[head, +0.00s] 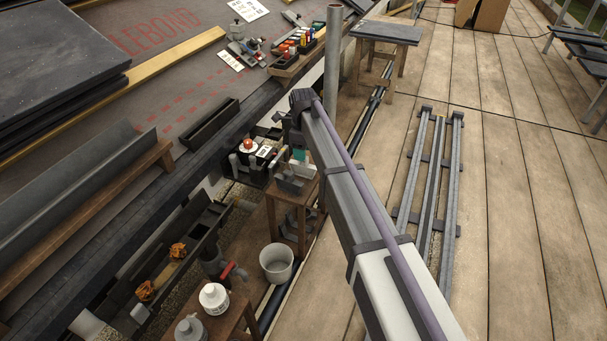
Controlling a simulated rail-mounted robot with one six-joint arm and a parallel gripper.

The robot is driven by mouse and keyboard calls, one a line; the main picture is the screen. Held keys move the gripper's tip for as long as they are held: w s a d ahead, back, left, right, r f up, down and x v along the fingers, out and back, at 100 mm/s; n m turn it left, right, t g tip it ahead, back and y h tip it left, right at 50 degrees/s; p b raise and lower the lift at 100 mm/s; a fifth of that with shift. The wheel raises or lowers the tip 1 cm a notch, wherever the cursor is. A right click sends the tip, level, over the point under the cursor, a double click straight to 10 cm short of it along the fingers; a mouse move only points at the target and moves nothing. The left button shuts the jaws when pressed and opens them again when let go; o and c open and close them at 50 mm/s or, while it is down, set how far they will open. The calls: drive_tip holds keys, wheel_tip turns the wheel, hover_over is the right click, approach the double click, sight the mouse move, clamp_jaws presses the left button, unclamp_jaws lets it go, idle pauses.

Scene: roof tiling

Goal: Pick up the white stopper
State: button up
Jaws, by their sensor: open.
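I cannot pick out the white stopper with certainty. A white round-topped container (213,298) stands on a small wooden stand at the lower left. A small white round piece with a red-orange top (248,146) sits among tools on the dark bench near the middle. My arm reaches from the lower right up to a dark joint near the middle. My gripper's jaws cannot be made out beyond that joint, and nothing is visibly held.
A white bucket (277,263) stands beside the stand. A wooden stool (292,212) carries a grey box (293,182). A dark gutter (170,262) holds orange-brown clumps (178,250). A grey post (333,50) rises behind. Metal rails (432,170) lie on the open plank deck at right.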

drive_tip(key=f+b, duration=0.5)
drive_tip(key=shift+s+f, duration=0.2)
drive_tip(key=shift+r, duration=0.25)
clamp_jaws()
wheel_tip(320, 180, up, 10)
drive_tip(key=p, duration=1)
drive_tip(key=shift+r+p, duration=0.15)
drive_tip(key=shift+p, duration=0.2)
